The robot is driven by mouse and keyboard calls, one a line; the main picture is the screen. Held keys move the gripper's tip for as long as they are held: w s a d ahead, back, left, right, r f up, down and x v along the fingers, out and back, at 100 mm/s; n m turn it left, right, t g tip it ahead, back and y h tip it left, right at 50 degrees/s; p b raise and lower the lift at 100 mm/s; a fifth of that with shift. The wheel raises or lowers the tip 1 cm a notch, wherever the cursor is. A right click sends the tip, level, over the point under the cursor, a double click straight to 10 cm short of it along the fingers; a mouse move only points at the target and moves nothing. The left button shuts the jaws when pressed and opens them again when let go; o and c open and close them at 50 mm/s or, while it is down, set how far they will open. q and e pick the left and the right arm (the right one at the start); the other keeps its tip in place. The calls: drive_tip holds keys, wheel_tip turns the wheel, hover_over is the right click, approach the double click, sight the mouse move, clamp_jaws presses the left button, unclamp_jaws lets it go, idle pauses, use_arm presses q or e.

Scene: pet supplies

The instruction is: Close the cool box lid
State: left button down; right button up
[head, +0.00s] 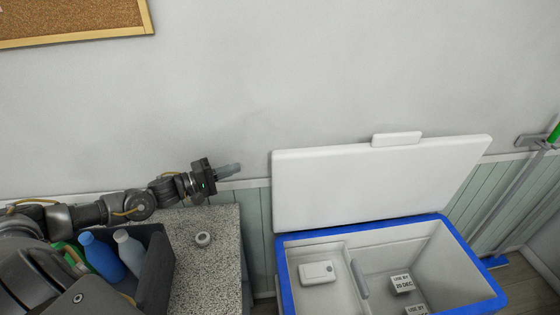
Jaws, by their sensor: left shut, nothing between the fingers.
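The cool box (283,274) stands at the lower right, with a blue rim and a white inside. Its white lid (375,185) stands open, raised up at the back near the wall, with a handle tab (397,139) on its top edge. My left gripper (232,169) is shut and empty. It points right, to the left of the lid, and appears apart from it. My right gripper is not in view.
Inside the box lie a white device (318,272) and cartons (402,283) marked "USE BY". A speckled counter (207,260) at left holds a small round item (203,239) and a dark bin (157,268) with bottles (102,256). A wall rises behind.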

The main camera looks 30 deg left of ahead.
use_arm(q)
drive_tip(key=p+x, duration=0.2)
drive_tip(key=x, duration=0.3)
drive_tip(key=p+x, duration=0.2)
drive_tip(key=x, duration=0.3)
drive_tip(key=shift+w+d+f, duration=0.1)
drive_tip(key=shift+d+f, duration=0.05)
drive_tip(key=shift+f, duration=0.05)
